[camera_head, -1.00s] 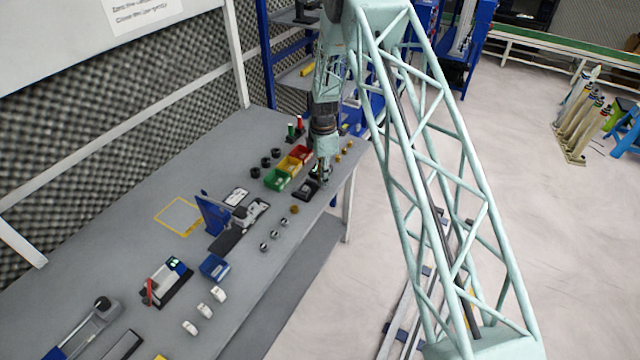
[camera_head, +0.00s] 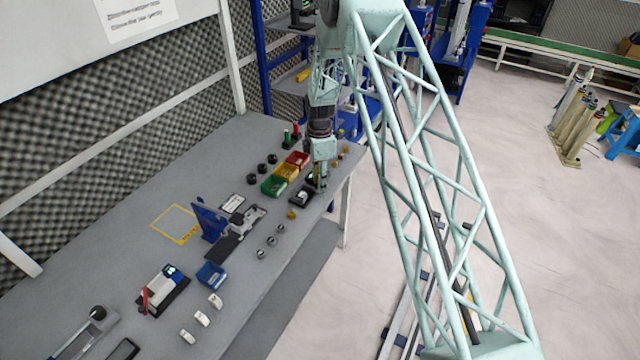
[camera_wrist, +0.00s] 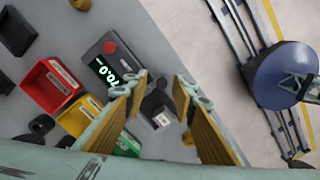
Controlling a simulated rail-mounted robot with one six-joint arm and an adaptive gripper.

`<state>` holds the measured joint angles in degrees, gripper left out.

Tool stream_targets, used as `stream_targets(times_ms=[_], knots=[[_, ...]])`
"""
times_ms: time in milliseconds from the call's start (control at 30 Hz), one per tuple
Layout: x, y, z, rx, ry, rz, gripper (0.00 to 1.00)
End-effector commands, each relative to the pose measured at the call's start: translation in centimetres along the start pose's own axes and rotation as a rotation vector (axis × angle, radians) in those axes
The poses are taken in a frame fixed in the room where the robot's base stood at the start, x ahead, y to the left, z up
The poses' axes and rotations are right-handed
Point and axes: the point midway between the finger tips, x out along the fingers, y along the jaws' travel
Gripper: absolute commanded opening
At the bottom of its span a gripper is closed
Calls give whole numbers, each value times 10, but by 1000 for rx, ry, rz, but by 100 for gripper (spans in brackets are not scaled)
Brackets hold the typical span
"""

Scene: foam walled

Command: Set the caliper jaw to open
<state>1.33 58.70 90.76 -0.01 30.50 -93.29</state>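In the wrist view my gripper (camera_wrist: 163,98) is open, its two yellow-padded fingers apart. A dark device with a lit green readout (camera_wrist: 107,68) and a red button lies just left of the fingers. It looks like the caliper's display end. A dark block with a white label (camera_wrist: 160,115), perhaps the caliper's jaw, sits between the fingers in the picture; I see no clear contact. In the head view my gripper (camera_head: 320,186) points down beside a small black device (camera_head: 302,196) near the bench's right edge. The jaw's position cannot be read there.
Red (camera_head: 298,160), yellow (camera_head: 286,172) and green (camera_head: 273,185) bins stand close to the left of my gripper. Small brass parts (camera_head: 292,214) lie near the bench edge. A blue fixture (camera_head: 210,220) stands farther along the grey bench (camera_head: 130,235).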

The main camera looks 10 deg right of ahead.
Motion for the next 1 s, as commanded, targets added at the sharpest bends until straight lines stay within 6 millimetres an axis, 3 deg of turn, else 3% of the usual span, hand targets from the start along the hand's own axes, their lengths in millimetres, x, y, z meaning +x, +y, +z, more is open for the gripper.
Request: stream_targets(times_ms=[700,1000], knots=[[-83,1,0,0,0,3,24],[-108,1,1,1,0,2,24]])
